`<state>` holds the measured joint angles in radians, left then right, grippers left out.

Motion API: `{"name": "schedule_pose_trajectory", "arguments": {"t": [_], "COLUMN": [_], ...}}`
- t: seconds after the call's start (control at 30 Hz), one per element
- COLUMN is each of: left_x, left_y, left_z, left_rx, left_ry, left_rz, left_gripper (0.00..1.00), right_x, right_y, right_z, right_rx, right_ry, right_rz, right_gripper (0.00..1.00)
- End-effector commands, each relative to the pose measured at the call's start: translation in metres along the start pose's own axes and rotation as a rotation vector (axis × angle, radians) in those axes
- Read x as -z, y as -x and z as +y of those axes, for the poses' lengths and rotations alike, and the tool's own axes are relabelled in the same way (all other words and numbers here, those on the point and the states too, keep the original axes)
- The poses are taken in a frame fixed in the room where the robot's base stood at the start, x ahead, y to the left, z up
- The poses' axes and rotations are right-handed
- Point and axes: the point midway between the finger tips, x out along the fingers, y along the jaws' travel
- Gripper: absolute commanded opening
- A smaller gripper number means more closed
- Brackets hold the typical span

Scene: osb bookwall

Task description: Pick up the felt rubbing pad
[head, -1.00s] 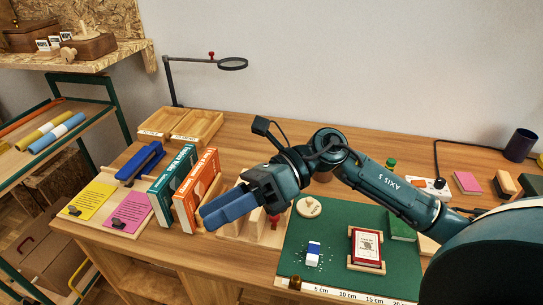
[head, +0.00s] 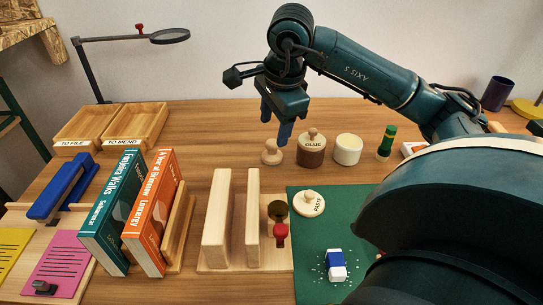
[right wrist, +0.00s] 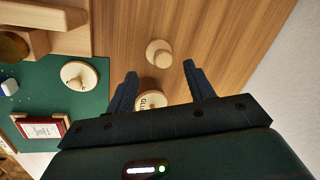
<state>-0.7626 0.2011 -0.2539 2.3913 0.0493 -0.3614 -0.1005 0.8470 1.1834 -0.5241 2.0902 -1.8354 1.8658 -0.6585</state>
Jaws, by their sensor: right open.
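A small round wooden piece with a knob on top (head: 271,152), which I take for the felt rubbing pad, stands on the bare wood of the bench, left of the glue pot. Any felt on its underside is hidden. It also shows in the right wrist view (right wrist: 158,53), just beyond and between the fingertips. My right gripper (head: 275,131) points down above the pad, its two dark blue fingers apart and empty. In the right wrist view the open fingers (right wrist: 160,70) show with a gap between them. My left gripper is not in view.
The glue pot (head: 311,156) stands close right of the pad, with a cream jar (head: 348,148) and a green-topped bottle (head: 386,141) beyond. A paste lid (head: 309,204) lies on the green mat (head: 310,270). Wooden uprights (head: 217,220) and books (head: 152,220) stand nearer left.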

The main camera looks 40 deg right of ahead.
Motion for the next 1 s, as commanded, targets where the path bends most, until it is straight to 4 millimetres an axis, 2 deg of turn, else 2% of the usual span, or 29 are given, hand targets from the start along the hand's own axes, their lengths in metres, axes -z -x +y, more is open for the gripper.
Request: {"name": "schedule_pose_trajectory", "arguments": {"t": [0.27,0.53,0.77,1.0], "left_x": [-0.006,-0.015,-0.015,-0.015], "left_y": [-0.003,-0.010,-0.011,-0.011], "left_z": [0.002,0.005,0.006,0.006], "left_rx": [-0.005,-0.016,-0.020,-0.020], "left_ry": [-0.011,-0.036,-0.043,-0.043], "left_rz": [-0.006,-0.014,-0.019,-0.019], "left_gripper": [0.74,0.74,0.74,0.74], "right_x": [0.002,0.004,0.004,0.004], "right_y": [-0.020,-0.058,-0.059,-0.059], "right_z": [0.000,-0.002,-0.003,-0.003], "right_rx": [-0.002,-0.002,0.001,0.000], "right_ry": [-0.001,0.000,0.000,0.000], "right_rz": [-0.001,-0.001,-0.003,-0.002], "right_gripper": [0.53,0.53,0.53,0.35]}}
